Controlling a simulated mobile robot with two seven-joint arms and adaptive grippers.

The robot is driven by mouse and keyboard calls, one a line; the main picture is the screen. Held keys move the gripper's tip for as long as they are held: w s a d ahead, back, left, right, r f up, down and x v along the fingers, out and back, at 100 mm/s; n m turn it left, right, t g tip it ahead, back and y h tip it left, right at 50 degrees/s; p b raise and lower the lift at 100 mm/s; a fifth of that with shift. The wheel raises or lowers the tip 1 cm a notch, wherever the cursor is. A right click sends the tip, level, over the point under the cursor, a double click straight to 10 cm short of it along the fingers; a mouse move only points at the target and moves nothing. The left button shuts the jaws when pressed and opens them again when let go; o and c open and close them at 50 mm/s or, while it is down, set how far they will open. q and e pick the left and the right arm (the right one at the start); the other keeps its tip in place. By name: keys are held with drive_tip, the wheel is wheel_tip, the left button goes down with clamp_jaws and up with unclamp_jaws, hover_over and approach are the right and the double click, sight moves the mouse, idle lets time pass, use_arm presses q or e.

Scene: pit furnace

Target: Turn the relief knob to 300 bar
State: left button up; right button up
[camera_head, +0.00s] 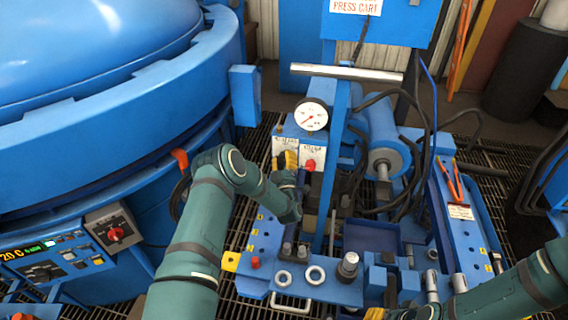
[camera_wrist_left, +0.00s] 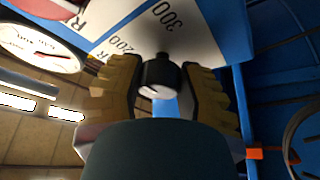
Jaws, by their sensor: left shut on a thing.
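The relief knob (camera_wrist_left: 160,76), small and dark with a pale front face and a short dark mark, sits in front of a white scale plate (camera_wrist_left: 125,37) in the left wrist view. The plate reads 200 and 300. My left gripper (camera_head: 286,160) has its yellow pads on both sides of the knob and is shut on it; in the left wrist view the pads (camera_wrist_left: 162,85) flank it. The head view hides the knob behind this gripper. My right gripper (camera_head: 375,314) shows only partly at the bottom edge, its jaws unclear.
A round pressure gauge (camera_head: 311,115) stands just above the plates. A red knob (camera_head: 310,165) is close to the right of my left gripper. A silver bar (camera_head: 346,72) crosses above. Black hoses hang at the right, and the blue furnace (camera_head: 110,110) fills the left.

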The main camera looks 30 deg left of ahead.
use_arm(q)
drive_tip(key=m+t+h+b, duration=0.1)
drive_tip(key=m, duration=0.2)
drive_tip(key=shift+a+r+m+t, duration=0.1)
drive_tip(key=shift+m+t, duration=0.2)
drive_tip(key=shift+m, duration=0.1)
drive_tip(key=shift+r+m+t+h+b, duration=0.1)
drive_tip(key=shift+m+t+h+b, duration=0.4)
drive_tip(key=shift+m, duration=0.6)
drive_tip(key=shift+m+t+h+b, duration=0.2)
drive_tip(key=shift+m+h, duration=0.5)
drive_tip(key=shift+m, duration=0.7)
drive_tip(key=o, duration=1.2)
